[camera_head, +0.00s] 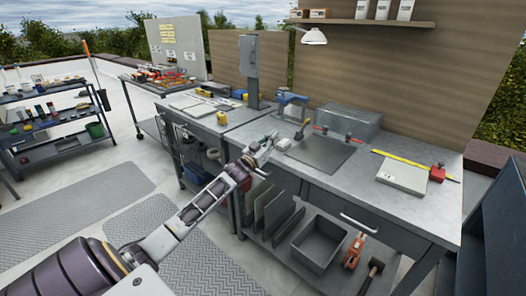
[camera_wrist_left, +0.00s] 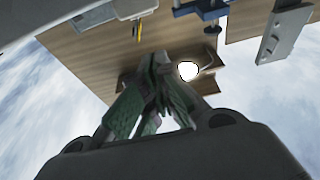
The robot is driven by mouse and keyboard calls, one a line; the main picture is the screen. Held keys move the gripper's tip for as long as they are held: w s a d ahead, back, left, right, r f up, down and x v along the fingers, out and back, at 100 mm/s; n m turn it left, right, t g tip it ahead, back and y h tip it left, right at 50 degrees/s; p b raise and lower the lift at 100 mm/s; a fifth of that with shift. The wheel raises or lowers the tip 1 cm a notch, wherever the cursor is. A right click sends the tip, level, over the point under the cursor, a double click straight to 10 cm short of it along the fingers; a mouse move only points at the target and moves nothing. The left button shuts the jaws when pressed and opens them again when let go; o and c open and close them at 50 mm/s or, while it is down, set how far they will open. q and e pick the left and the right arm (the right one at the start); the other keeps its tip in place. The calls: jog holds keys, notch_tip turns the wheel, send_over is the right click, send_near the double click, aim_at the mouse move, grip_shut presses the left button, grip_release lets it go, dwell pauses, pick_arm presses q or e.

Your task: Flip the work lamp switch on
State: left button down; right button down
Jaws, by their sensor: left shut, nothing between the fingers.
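The work lamp (camera_head: 314,36) has a white shade and hangs from an arm below the wall shelf. In the left wrist view, its round face (camera_wrist_left: 187,70) looks bright white. A small white box (camera_head: 284,143) sits at the workbench's front edge; I cannot tell whether it bears the lamp switch. My left gripper (camera_head: 265,143) is shut and empty, just left of this box, near the bench edge. Any gap between them is too small to judge. Its fingers (camera_wrist_left: 157,62) are together in the left wrist view. My right gripper is out of view.
A grey box on a post (camera_head: 249,57) stands behind. The floor at left has grey mats (camera_head: 85,198).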

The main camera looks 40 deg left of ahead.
pick_arm(q)
jog(key=f+v, duration=0.1)
jog(key=v, duration=0.5)
jog(key=shift+s+f+p, duration=0.15)
jog(key=shift+s+p, duration=0.1)
jog(key=shift+p, duration=0.1)
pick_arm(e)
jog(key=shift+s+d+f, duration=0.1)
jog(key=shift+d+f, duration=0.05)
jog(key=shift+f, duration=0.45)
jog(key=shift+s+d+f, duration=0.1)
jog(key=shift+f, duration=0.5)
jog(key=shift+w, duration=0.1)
pick_arm(q)
jog(key=shift+d+f, duration=0.1)
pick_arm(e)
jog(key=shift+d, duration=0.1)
